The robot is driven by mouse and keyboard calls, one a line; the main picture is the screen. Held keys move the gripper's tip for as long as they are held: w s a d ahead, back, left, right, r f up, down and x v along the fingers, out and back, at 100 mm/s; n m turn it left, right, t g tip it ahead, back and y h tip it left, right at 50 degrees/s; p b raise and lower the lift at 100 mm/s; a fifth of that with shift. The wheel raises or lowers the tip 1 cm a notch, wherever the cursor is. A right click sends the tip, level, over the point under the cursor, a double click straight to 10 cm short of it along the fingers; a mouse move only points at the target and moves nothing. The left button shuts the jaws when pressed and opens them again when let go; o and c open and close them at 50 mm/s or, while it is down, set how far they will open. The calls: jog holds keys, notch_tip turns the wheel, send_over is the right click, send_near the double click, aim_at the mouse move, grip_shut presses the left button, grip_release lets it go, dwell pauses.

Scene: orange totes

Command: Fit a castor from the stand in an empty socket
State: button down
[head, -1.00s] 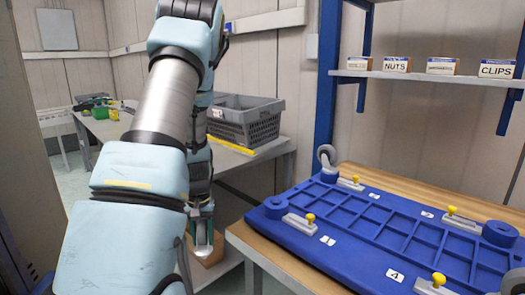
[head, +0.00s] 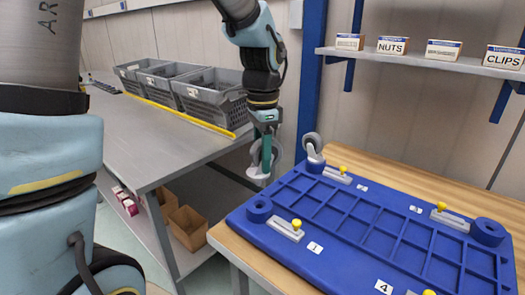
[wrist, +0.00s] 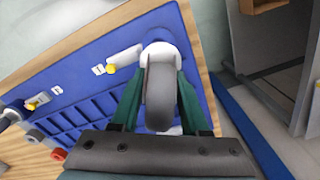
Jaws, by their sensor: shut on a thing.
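My gripper (head: 264,135) points down just beyond the left edge of the blue dolly base (head: 365,225). It is shut on a castor (head: 262,158) with a grey wheel and a white mount, held in the air. In the wrist view the castor (wrist: 160,95) sits between the green fingers and hides what lies behind it. The near-left round socket (head: 259,208), by label 1, shows an open hole and is empty. The right socket (head: 487,232) also looks empty. A castor (head: 312,147) stands upright at the far-left corner. The stand cannot be made out.
White latches with yellow knobs (head: 296,224) lie beside the sockets. The base rests on a wooden bench (head: 400,170). Grey crates (head: 210,97) stand on a metal table (head: 160,130) at left. A blue post (head: 310,80) rises behind the far-left castor.

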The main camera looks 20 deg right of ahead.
aim_at(263, 177)
jog(key=shift+s+d+f+b, duration=0.15)
jog(key=shift+f+b, duration=0.05)
jog(key=shift+b, duration=0.1)
notch_tip(263, 177, down, 4)
jog(key=b, duration=0.4)
jog(key=shift+f, duration=0.2)
jog(key=shift+p, duration=0.3)
jog(key=shift+f, duration=0.3)
jog(key=shift+f+b, duration=0.35)
jog(key=shift+b, duration=0.05)
jog(key=shift+f+b, duration=0.35)
jog(key=shift+f, duration=0.3)
jog(key=shift+f, duration=0.35)
jog(key=shift+f, duration=0.25)
dwell(0.4)
